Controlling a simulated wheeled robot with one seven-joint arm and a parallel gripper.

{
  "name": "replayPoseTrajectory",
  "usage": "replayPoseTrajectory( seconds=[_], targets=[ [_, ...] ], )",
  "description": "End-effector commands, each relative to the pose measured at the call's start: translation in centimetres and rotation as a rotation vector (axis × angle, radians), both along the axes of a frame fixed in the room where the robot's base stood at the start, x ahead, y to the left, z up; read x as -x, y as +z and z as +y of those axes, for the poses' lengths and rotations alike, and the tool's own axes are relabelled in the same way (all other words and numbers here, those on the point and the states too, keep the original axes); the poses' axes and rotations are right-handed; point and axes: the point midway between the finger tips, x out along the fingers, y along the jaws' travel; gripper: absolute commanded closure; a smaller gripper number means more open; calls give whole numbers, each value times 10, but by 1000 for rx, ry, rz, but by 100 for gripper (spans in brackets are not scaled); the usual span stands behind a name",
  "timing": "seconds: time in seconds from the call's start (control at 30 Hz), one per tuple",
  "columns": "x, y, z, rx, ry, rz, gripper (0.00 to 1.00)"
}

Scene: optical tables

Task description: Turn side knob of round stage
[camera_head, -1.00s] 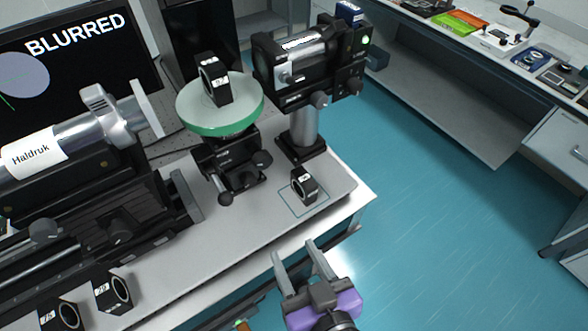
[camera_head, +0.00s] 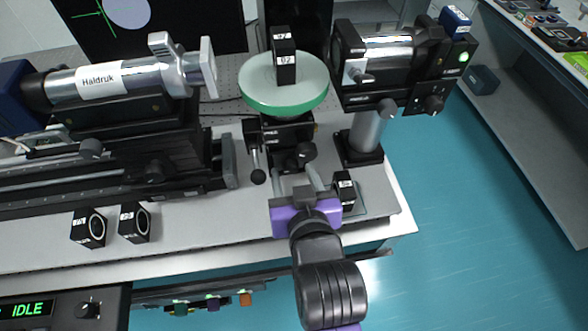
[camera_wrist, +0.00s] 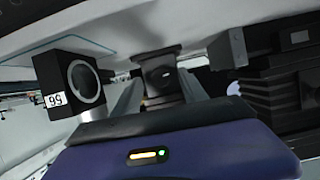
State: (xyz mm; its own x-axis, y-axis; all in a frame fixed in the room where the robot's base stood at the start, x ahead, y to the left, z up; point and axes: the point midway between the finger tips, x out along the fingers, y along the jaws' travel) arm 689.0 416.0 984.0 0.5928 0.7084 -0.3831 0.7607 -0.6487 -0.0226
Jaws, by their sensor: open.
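The round stage (camera_head: 256,104) is a pale disc with a green rim on a black mount (camera_head: 284,132). A dark side knob (camera_head: 308,152) is at the mount's right front. A lever with a ball end (camera_head: 257,176) hangs at its left. My gripper (camera_head: 298,180) is open and empty over the table front, just in front of the mount and apart from the knob as far as I can tell. In the wrist view, the two grey fingers (camera_wrist: 158,84) flank a dark part of the mount (camera_wrist: 160,62). The knob is not clearly distinguishable there.
A black block (camera_head: 285,70) stands on the disc. Another block (camera_head: 345,190) stands close right of my gripper, also in the wrist view (camera_wrist: 72,88). A post-mounted device (camera_head: 370,130) is at right, a silver tube device (camera_head: 130,82) at left. Two blocks stand front left.

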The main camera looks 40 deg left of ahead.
Motion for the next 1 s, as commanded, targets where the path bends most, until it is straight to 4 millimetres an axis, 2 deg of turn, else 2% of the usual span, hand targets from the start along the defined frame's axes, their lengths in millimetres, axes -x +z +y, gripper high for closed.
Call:
replayPoseTrajectory(
  seconds=[0.13,0.43,0.7,1.0],
  targets=[
    [-7,-4,8,1,0,-1,50],
    [-8,-5,9,0,-1,-1,50],
    [-8,-5,9,0,-1,0,100],
    [-8,-5,9,16,-2,-19,100]
  ],
)
